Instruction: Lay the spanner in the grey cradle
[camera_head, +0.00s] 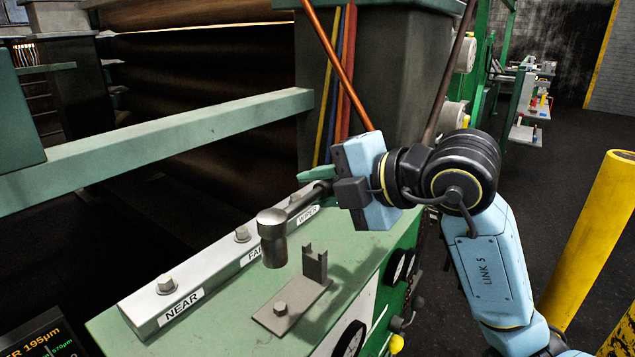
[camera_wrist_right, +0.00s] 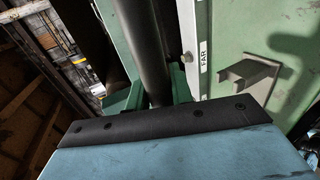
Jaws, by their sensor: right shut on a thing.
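The spanner (camera_head: 272,240) is a grey tool with a thick cylindrical head and a bar running back to my right gripper (camera_head: 324,186). My right gripper is shut on the bar, with the head hanging left of the cradle in the head view. I cannot tell whether the head touches the green top. A dark cylindrical shaft, probably the spanner, runs between the fingers (camera_wrist_right: 152,92) in the right wrist view. The grey cradle (camera_head: 315,264) is an empty notched upright on a bolted plate; it also shows in the right wrist view (camera_wrist_right: 246,76). My left gripper is not in view.
A grey bolted rail (camera_head: 205,277) with labels including NEAR lies along the green top (camera_head: 230,325). A green beam (camera_head: 180,135) and large dark rollers (camera_head: 200,75) stand behind. Thin coloured rods rise behind the gripper. A yellow post (camera_head: 590,235) stands at right.

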